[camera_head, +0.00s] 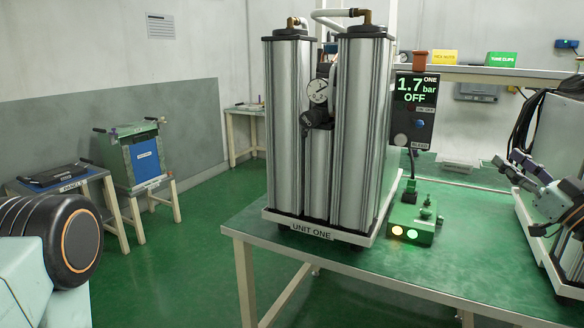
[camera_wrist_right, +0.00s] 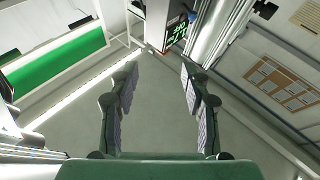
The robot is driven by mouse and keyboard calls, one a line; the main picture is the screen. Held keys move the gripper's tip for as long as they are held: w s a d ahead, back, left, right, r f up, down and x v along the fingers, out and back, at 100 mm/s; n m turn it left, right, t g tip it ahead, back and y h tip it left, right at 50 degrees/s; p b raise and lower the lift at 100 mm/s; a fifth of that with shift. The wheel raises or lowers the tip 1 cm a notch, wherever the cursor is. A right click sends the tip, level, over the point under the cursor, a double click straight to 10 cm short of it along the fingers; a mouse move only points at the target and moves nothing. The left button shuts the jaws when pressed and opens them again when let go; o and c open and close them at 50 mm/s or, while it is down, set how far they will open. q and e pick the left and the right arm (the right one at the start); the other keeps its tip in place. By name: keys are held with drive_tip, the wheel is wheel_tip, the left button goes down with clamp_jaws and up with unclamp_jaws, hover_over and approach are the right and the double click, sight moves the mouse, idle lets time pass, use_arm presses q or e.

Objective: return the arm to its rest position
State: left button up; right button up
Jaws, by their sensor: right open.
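My right gripper (camera_head: 516,198) is at the right edge of the head view, held above the green table near its right side. Its fingers point left and are spread apart. In the right wrist view, the two fingers (camera_wrist_right: 159,78) stand well apart with nothing between them. My left gripper does not show.
On the green table (camera_head: 420,268) stand the silver columns of unit one (camera_head: 361,140), a display reading 1.7 bar OFF (camera_head: 415,90) and a green box with lit lamps (camera_head: 408,229). More equipment (camera_head: 555,125) stands behind my right gripper.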

drive_tip(key=s+a+f+m+g+h, duration=0.2)
drive_tip(key=a+f+m+g+h, duration=0.15)
drive_tip(key=a+f, duration=0.75)
drive_tip(key=s+a+f+m+g+h, duration=0.2)
drive_tip(key=a+f+m+g, duration=0.45)
drive_tip(key=f, duration=0.85)
drive_tip(key=s+a+f+n+g, duration=0.1)
drive_tip(key=s+a+f+g, duration=0.25)
drive_tip(key=s+f, duration=0.4)
drive_tip(key=s+a+f+n+g, duration=0.2)
drive_tip(key=s+a+f, duration=0.3)
drive_tip(key=s, duration=0.4)
drive_tip(key=s+a+f+n+g+h, duration=0.1)
drive_tip(key=s+f+g, duration=0.1)
drive_tip(key=s, duration=0.9)
drive_tip(key=s+a+f+g, duration=0.1)
drive_tip(key=s+f+g, duration=0.2)
drive_tip(key=s, duration=0.8)
wheel_tip(320, 180, down, 2)
drive_tip(key=shift+n+g+h, duration=0.35)
drive_tip(key=shift+n, duration=0.05)
